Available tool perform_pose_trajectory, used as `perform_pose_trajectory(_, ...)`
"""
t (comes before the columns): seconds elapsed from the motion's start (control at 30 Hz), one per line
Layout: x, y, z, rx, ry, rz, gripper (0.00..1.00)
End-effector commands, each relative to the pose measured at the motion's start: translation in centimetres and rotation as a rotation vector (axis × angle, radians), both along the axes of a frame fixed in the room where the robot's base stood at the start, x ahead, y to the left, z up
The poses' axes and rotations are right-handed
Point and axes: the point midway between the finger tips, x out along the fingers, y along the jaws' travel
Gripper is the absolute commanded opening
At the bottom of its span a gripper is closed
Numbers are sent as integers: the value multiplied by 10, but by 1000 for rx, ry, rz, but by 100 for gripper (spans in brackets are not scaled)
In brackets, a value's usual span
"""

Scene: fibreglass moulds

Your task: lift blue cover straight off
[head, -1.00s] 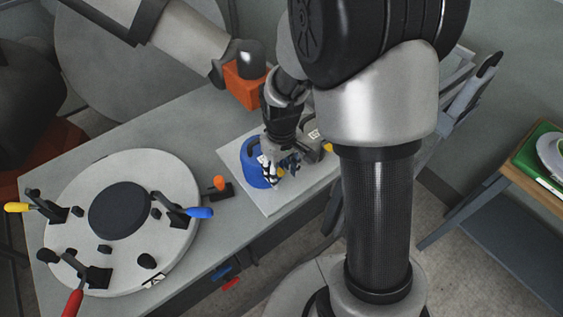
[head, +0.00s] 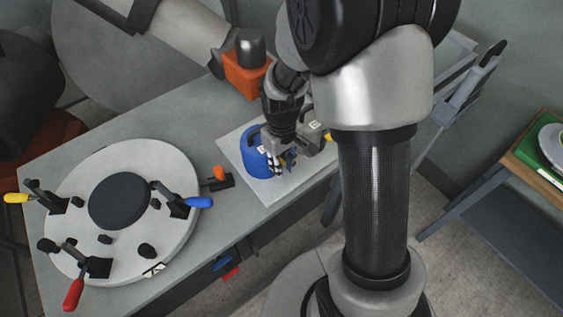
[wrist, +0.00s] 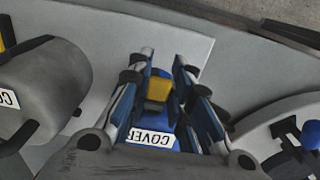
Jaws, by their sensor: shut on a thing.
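The blue cover (head: 258,158) is a rounded blue piece at the right end of the bench, on or just above a pale square plate (head: 230,143); I cannot tell if there is a gap. My gripper (head: 279,168) points down at its right side. In the wrist view, a "COVER" label (wrist: 149,137) on the blue surface shows between the fingers. My gripper (wrist: 160,90) is shut around a small yellow block (wrist: 159,88) above that label, which appears to be part of the cover. The fingers hide part of it.
A grey part with a label (head: 318,133) stands close right of the gripper; it also shows in the wrist view (wrist: 45,95). A round mould (head: 175,235) with toggle clamps lies left. An orange box (head: 246,80) is behind.

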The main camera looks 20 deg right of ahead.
Motion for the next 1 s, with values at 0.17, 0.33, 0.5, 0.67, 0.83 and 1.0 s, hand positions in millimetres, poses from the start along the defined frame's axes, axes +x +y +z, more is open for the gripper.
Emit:
perform_pose_trajectory(0.17, 0, 0, 0, 0, 0, 0, 0)
perform_pose_trajectory(0.33, 0, 0, 0, 0, 0, 0, 0)
perform_pose_trajectory(0.5, 0, 0, 4, 0, 0, 0, 0)
perform_pose_trajectory(0.67, 0, 0, 13, 0, -1, 0, 0)
perform_pose_trajectory(0.83, 0, 0, 24, 0, -1, 0, 0)
perform_pose_trajectory(1.0, 1, 0, 34, 0, -2, 0, 0)
